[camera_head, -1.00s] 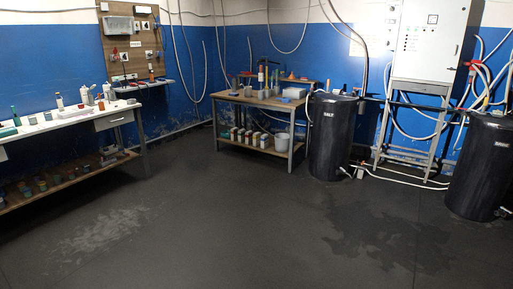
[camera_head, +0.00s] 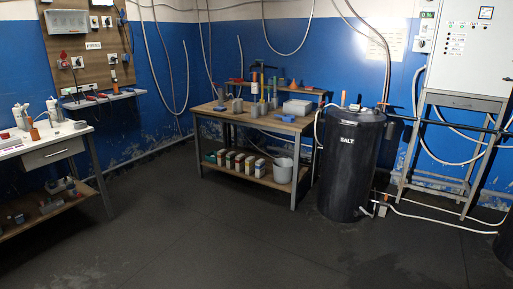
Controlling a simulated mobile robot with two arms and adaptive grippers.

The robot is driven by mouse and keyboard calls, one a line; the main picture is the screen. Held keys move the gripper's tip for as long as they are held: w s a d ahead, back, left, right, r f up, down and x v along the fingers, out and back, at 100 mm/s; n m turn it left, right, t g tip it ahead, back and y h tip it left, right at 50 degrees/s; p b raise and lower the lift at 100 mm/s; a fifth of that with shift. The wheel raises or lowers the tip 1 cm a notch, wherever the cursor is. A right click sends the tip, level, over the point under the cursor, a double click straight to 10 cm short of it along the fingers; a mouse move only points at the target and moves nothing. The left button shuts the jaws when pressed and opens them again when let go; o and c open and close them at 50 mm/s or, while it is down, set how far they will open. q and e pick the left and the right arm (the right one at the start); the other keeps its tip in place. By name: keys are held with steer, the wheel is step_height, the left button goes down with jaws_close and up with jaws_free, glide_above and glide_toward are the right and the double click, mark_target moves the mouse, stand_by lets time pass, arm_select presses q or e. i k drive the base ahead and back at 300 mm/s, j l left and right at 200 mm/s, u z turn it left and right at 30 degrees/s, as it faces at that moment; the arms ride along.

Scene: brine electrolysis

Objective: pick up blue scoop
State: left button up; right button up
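A small blue object (camera_head: 287,118) lies near the front right edge of the wooden workbench (camera_head: 215,108) in the head view. It is too small to tell for sure whether it is the blue scoop. Neither of my grippers is in view.
A black tank labelled SALT (camera_head: 350,165) stands right of the workbench, beside a white control cabinet (camera_head: 470,55). A white bench (camera_head: 50,138) is at the left. A grey bucket (camera_head: 283,170) and several cartons sit on the lower shelf. The dark floor (camera_head: 240,245) ahead is clear.

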mark_target(287, 118)
steer(key=i, duration=2.45)
